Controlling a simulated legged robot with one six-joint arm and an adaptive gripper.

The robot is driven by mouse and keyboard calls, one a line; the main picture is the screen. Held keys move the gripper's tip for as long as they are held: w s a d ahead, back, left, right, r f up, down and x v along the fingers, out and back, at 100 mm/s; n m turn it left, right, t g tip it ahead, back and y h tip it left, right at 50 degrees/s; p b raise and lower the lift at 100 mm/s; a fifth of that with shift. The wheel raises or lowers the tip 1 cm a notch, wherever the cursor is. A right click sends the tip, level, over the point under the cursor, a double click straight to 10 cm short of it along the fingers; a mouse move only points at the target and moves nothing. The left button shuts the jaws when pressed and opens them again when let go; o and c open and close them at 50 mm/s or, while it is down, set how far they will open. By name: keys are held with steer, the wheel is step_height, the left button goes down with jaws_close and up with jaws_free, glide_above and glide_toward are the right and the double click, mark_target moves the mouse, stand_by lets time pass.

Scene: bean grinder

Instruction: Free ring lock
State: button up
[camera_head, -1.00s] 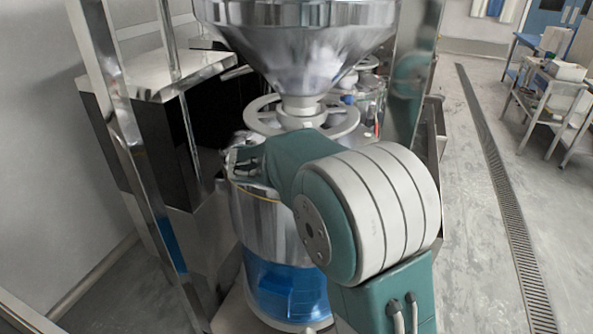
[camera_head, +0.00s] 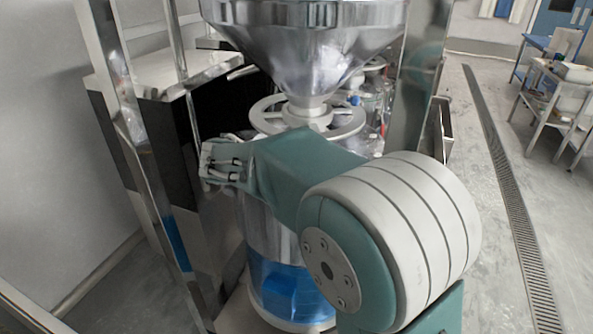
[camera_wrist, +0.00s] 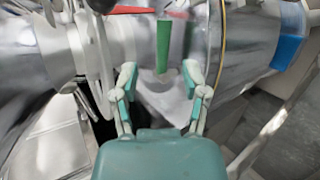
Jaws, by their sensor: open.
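The grinder's silver hopper (camera_head: 300,45) narrows down to a pale spoked ring (camera_head: 345,122) above the metal body (camera_head: 262,235). In the wrist view the machine appears sideways, with the pale ring (camera_wrist: 97,50) left of the fingers. A green upright piece (camera_wrist: 163,46) stands in front of the body between and beyond the fingertips; I cannot tell whether it is the lock itself. My gripper (camera_wrist: 162,82) is open and empty, a finger on each side of that piece's line, with no clear contact.
A steel post (camera_head: 130,120) and dark cabinet (camera_head: 165,130) stand left of the machine. Another steel post (camera_head: 417,75) stands right. A blue section (camera_head: 285,288) is at the machine's bottom.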

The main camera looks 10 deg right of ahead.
steer(key=v, duration=0.3)
steer(key=shift+s+a+r, duration=0.2)
steer(key=shift+a, duration=0.05)
steer(key=s+d+m+g+y, duration=0.1)
steer(key=s+d+m+y, duration=0.15)
steer(key=s, duration=0.45)
steer(key=s+d+m+g+y, duration=0.1)
steer(key=s+d+m, duration=0.1)
steer(key=s+d, duration=0.3)
steer(key=s+a+f+m+y, duration=0.2)
steer(key=s+m+y, duration=0.3)
steer(key=s, duration=1.1)
steer(key=shift+s+a+f+m+t+y, duration=0.2)
steer(key=shift+s+f+m+t+y, duration=0.15)
steer(key=shift+f+m, duration=0.3)
steer(key=shift+w, duration=0.15)
steer(key=shift+c, duration=0.5)
